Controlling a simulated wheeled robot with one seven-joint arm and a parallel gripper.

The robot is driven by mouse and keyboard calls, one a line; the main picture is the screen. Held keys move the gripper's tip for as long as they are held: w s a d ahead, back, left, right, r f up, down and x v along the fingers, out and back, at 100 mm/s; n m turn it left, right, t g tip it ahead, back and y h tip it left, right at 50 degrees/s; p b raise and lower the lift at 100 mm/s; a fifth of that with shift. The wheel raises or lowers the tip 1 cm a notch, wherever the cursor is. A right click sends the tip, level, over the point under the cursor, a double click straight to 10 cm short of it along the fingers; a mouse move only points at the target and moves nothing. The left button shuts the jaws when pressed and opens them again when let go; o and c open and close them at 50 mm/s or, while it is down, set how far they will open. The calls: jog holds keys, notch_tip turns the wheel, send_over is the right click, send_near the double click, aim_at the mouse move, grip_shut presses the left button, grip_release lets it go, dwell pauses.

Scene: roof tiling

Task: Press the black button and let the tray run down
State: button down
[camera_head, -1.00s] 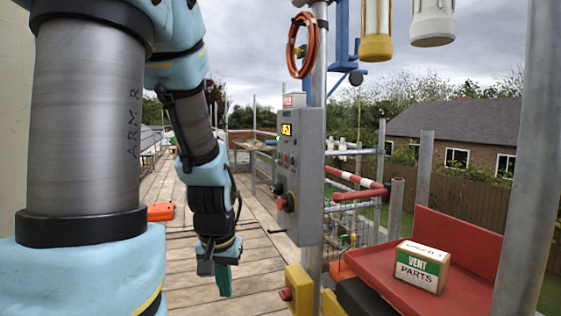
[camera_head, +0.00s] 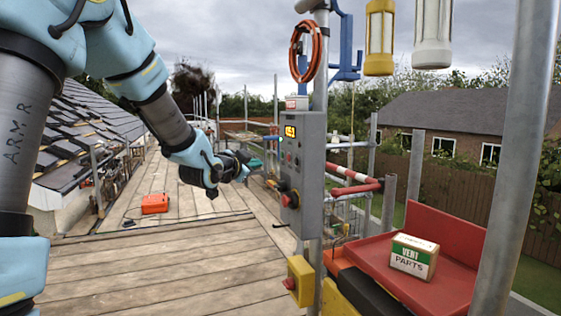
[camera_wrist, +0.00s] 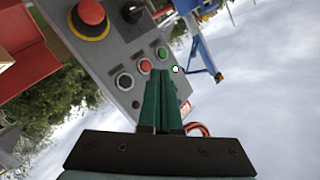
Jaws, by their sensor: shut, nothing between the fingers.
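The grey control box (camera_head: 303,170) hangs on a pole right of my arm. In the wrist view its face carries a black button (camera_wrist: 125,80) in a pale ring, a red button (camera_wrist: 145,66), a green button (camera_wrist: 162,53), a black knob (camera_wrist: 131,11) and a big red stop button (camera_wrist: 91,13) on yellow. My gripper (camera_wrist: 160,73) is shut and empty, its green fingertips near the red and green buttons; the black button is left of them. I cannot tell if they touch the panel. The red tray (camera_head: 372,252) holds a VENT PARTS box (camera_head: 414,256).
A yellow box with a red button (camera_head: 300,283) sits low on the pole. An orange hose coil (camera_head: 305,52) hangs above the control box. A red-and-white bar (camera_head: 352,175) is behind it. An orange case (camera_head: 155,203) lies on the planks, which are otherwise mostly clear.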

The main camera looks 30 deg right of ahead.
aim_at(296, 161)
jog(key=s+d+b, duration=0.1)
jog(key=d, duration=0.7)
jog(key=shift+d, duration=0.35)
jog(key=shift+d+f, duration=0.1)
dwell(2.0)
jog(key=shift+d+b, duration=0.3)
jog(key=shift+b, duration=0.2)
